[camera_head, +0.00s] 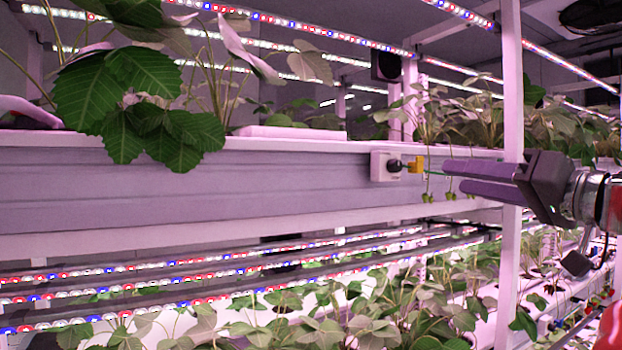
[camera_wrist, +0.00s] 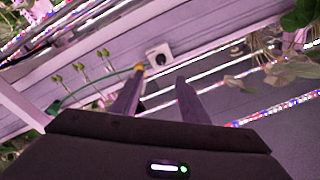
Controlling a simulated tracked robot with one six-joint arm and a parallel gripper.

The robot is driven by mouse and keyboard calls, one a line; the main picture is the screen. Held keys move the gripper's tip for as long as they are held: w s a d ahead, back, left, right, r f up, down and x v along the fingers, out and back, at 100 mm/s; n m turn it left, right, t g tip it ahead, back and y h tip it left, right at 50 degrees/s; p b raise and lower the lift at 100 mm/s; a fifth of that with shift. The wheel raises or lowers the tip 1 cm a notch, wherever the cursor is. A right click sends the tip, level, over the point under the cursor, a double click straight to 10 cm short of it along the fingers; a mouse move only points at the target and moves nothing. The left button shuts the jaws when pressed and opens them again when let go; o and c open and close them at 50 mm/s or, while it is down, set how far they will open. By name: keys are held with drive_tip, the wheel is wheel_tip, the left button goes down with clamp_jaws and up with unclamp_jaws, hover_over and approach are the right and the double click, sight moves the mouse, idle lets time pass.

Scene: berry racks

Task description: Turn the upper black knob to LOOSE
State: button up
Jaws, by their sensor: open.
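The black knob (camera_head: 394,166) sits on a small white box (camera_head: 379,174) on the side of the upper rack's trough. In the wrist view the knob (camera_wrist: 160,59) shows small, beyond the fingertips. A yellow clip (camera_head: 416,165) is just right of the knob, with a thin green line running right from it. My gripper (camera_head: 452,177) comes in from the right with its two long fingers apart and empty. The fingertips are to the right of the knob, clear of it. The LOOSE marking is not readable.
A white upright post (camera_head: 512,110) stands beside my gripper. Leafy plants grow in the upper trough (camera_head: 220,185), and small green berries (camera_head: 450,196) hang near the fingertips. Light strips and a lower planted rack are below. The trough face left of the box is clear.

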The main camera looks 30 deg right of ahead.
sight(399, 166)
drive_tip(key=a+r+m+h, duration=0.1)
drive_tip(key=m, duration=0.1)
drive_tip(key=a+r+m+g+h, duration=0.1)
drive_tip(key=shift+m, duration=0.4)
drive_tip(key=shift+w, duration=0.1)
idle(0.4)
drive_tip(key=shift+w+d, duration=0.15)
drive_tip(key=shift+w, duration=2.1)
drive_tip(key=shift+w+d, duration=0.15)
drive_tip(key=shift+w, duration=2.1)
drive_tip(key=shift+w+d, duration=0.15)
drive_tip(key=shift+w, duration=2.1)
drive_tip(key=shift+c, duration=0.5)
clamp_jaws()
